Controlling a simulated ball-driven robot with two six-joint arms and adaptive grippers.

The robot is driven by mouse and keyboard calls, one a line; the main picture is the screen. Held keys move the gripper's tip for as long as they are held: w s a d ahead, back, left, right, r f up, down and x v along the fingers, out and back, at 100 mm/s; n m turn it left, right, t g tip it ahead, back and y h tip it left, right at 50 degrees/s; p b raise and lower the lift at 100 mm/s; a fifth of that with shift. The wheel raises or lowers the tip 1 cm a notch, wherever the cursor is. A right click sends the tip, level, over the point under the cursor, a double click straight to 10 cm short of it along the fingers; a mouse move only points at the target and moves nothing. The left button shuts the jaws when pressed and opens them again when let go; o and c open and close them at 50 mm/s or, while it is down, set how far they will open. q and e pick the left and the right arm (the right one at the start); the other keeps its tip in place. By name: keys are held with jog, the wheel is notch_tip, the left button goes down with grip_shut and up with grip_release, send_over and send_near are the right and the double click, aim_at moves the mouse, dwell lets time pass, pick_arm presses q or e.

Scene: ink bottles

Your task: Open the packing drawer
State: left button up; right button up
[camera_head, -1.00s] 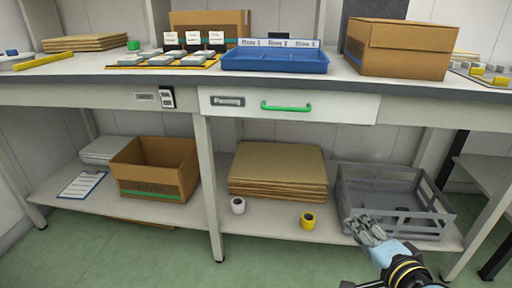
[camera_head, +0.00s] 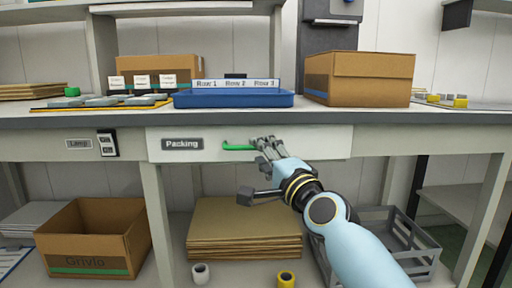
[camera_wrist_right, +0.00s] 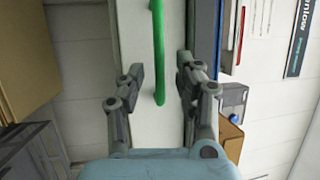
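The packing drawer (camera_head: 330,143) is a pale front under the bench top, flush with the bench and closed, with a dark "Packing" label (camera_head: 182,144). Its green bar handle (camera_head: 237,147) shows left of my right gripper (camera_head: 266,150), which hides the handle's right part. In the right wrist view, my right gripper (camera_wrist_right: 160,75) is open, with a finger on each side of the handle (camera_wrist_right: 157,50). The handle runs between the fingers with gaps on both sides. My left gripper is not in view.
A blue tray (camera_head: 235,104) with row labels and a cardboard box (camera_head: 360,78) stand on the bench above the drawer. A lamp switch (camera_head: 107,143) is on the left. Flat cardboard (camera_head: 245,225), an open box (camera_head: 95,235) and a grey crate (camera_head: 415,265) are on the shelf below.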

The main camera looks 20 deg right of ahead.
aim_at(249, 128)
jog(key=shift+x, duration=1.65)
jog(key=shift+f, duration=0.1)
jog(key=shift+c, duration=0.2)
grip_shut()
